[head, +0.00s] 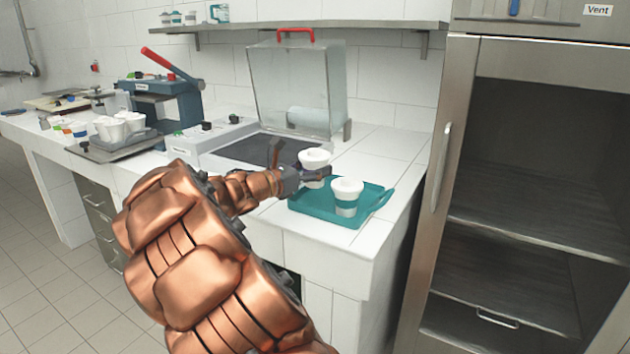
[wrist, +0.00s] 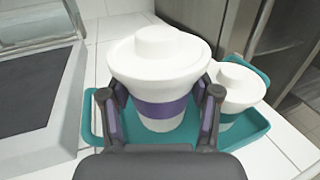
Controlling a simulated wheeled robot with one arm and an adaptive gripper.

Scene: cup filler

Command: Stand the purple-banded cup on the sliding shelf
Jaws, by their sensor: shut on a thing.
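The purple-banded cup (wrist: 160,110), white with a white lid, stands upright between the fingers of my gripper (wrist: 160,98), which is shut on it. In the head view the same cup (head: 314,158) is at the back left of the teal tray (head: 302,207). I cannot tell whether its base touches the tray. The open cabinet at the right has several shelves; a lower shelf (head: 505,285) sits above a front with a handle (head: 492,319). I cannot tell which one slides.
A second white cup (head: 346,196) with a grey-teal band stands on the tray, close to the right of the held cup. A machine with a raised clear lid (head: 297,85) is behind. The cabinet's steel door (head: 447,150) edge rises beside the counter. A red-handled press (head: 165,95) is at left.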

